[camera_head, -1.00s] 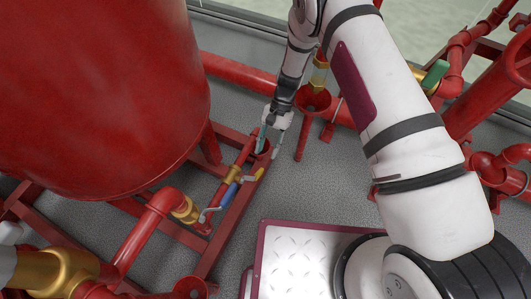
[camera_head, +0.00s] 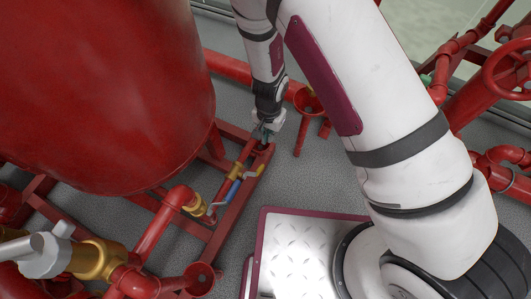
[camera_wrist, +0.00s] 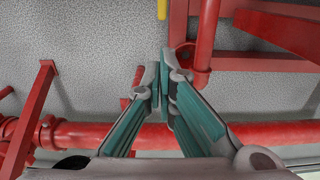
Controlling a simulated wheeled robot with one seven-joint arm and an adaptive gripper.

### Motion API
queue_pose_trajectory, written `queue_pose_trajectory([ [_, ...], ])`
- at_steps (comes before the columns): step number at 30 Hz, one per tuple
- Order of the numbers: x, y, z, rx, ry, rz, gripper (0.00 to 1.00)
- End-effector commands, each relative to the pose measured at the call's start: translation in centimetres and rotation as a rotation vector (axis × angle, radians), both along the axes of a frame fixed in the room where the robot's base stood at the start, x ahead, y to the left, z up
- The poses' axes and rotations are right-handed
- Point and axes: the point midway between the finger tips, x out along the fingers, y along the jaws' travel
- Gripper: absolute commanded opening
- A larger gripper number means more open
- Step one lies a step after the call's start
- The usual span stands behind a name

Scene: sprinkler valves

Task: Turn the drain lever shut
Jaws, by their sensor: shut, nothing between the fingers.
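A small valve on the red pipe beside the tank carries a lever with a blue grip (camera_head: 232,191). A yellow-gripped lever (camera_head: 259,171) is close to its right. I cannot tell from the pictures which one is the drain lever. My gripper (camera_head: 264,138) points down just beyond both levers, over the red frame near the pipe's far end. In the wrist view my gripper's fingertips (camera_wrist: 164,78) are together with nothing between them. A yellow bar end (camera_wrist: 162,9), likely the yellow lever, shows at the top edge there, apart from the fingers. The blue grip is not in the wrist view.
The big red tank (camera_head: 110,80) fills the left. Red frame beams (camera_head: 232,218) run below the levers. A red funnel (camera_head: 307,102) stands right of my gripper. A brass valve (camera_head: 95,257) is at lower left. Grey floor (camera_head: 300,175) lies open to the right.

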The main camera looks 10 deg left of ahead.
Motion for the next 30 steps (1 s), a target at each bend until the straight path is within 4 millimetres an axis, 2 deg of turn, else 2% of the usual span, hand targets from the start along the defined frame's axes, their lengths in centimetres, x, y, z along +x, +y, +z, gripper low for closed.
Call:
queue_pose_trajectory([
  [2,-0.1,-0.3,0.1,-0.012,-0.016,0.0,0.0],
  [5,0.0,-0.4,-0.8,-0.014,-0.018,-0.001,0.0],
  [21,-0.3,-0.2,-10.7,-0.011,-0.015,-0.001,0.0],
  [30,-1.9,0.4,-12.6,-0.01,-0.016,-0.001,0.0],
])
